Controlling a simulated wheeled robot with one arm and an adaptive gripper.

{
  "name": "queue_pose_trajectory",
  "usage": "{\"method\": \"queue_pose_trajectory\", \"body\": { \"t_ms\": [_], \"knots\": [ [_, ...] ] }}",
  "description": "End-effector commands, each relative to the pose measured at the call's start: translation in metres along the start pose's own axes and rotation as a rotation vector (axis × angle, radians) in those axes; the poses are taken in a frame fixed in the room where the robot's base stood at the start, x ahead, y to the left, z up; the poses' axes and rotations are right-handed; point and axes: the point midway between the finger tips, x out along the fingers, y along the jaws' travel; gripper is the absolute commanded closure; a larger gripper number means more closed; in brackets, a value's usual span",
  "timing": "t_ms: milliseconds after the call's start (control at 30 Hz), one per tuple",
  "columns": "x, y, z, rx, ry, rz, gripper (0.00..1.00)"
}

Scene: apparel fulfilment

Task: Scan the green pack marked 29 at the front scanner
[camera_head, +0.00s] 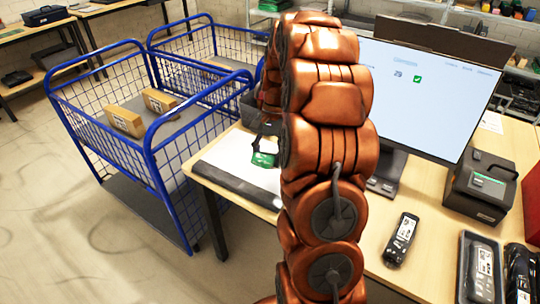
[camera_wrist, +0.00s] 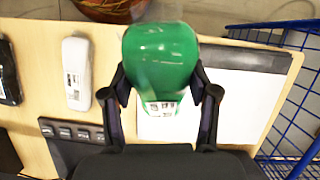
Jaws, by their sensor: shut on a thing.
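The green pack (camera_wrist: 160,55) is between the two dark fingers of my gripper (camera_wrist: 160,88) in the wrist view, with a white printed label on its near end. My gripper is shut on it, above the table near the white mat. In the head view only a small part of the green pack (camera_head: 264,159) shows left of my arm, over the mat; my arm hides most of the gripper. The number 29 is not readable on the pack. The monitor (camera_head: 430,95) shows 29 beside a green check mark. I cannot tell which device is the front scanner.
A blue wire cart (camera_head: 150,150) with brown boxes stands left of the table. A white mat with a dark edge (camera_head: 235,185) lies on the table's left. A handheld device (camera_head: 402,240), a black box-like machine (camera_head: 480,185) and a tray (camera_head: 466,285) occupy the right.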

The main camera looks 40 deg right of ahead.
Motion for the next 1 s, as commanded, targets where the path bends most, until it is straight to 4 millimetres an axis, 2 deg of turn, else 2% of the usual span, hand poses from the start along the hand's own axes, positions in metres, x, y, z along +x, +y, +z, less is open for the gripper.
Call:
{"method": "queue_pose_trajectory", "body": {
  "t_ms": [200,433,833,1000],
  "knots": [
    [-0.012,0.006,0.032,0.000,0.000,0.000,0.76],
    [-0.023,0.010,0.061,-0.001,0.001,-0.001,0.76],
    [-0.024,0.009,0.066,-0.005,-0.001,0.002,0.76],
    [-0.014,-0.011,0.063,-0.098,0.003,0.040,0.76]
  ]
}}
